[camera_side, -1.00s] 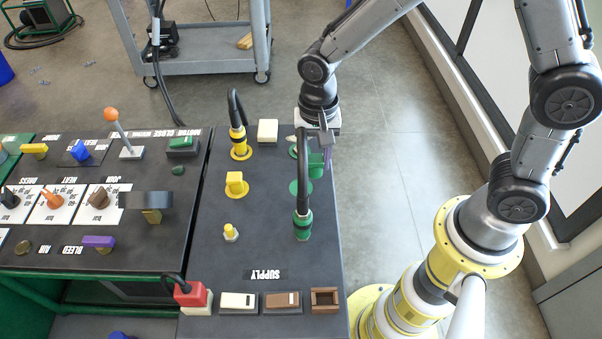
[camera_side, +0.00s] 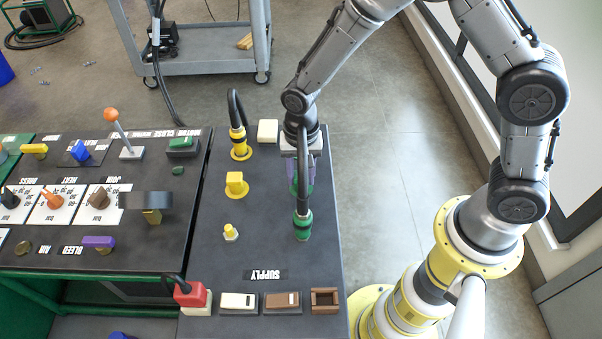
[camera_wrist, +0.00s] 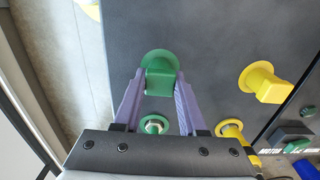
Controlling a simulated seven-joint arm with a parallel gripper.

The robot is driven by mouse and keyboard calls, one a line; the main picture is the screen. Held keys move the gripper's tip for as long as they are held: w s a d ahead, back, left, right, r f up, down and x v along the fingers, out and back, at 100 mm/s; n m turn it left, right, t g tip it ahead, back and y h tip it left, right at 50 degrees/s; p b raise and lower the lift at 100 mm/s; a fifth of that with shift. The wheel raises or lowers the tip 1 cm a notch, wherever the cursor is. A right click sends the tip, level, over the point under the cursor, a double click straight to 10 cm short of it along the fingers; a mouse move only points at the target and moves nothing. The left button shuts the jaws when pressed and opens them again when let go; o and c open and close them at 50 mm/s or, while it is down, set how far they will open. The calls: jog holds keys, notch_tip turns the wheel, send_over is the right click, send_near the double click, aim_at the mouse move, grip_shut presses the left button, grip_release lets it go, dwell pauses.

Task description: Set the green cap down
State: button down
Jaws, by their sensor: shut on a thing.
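The green cap (camera_wrist: 160,82) is a block with a handle-like shape, held between the purple fingers of my gripper (camera_wrist: 160,86). In the side view my gripper (camera_side: 305,178) points down over that spot, and a bit of green disc (camera_side: 294,189) shows beside the fingers. The black hose and the fingers hide most of the cap there. A bare metal fitting with a green ring (camera_wrist: 154,124) shows between the fingers, nearer my wrist.
A green plug (camera_side: 302,226) with a standing black hose is close in front of my gripper. A yellow cap (camera_side: 236,184), a yellow hose plug (camera_side: 239,143) and a small yellow post (camera_side: 231,232) are to the left. Switches line the front of the dark panel (camera_side: 265,215).

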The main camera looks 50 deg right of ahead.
jog(key=shift+c, duration=2.3)
grip_release()
jog(key=shift+f, duration=0.1)
notch_tip(320, 180, up, 11)
notch_tip(320, 180, up, 8)
jog(key=n+t, duration=0.1)
jog(key=n, duration=0.1)
send_over(301, 174)
jog(key=s+d, duration=0.4)
jog(key=s+d+r+n+t, duration=0.2)
jog(key=s+d+n, duration=0.1)
jog(key=s, duration=0.5)
jog(key=s+d+r+n+t, duration=0.2)
jog(key=s+d+r+n, duration=0.1)
jog(key=s, duration=0.5)
jog(key=shift+d+r+n+t, duration=0.3)
jog(key=shift+d+n, duration=0.2)
jog(key=shift+d, duration=0.3)
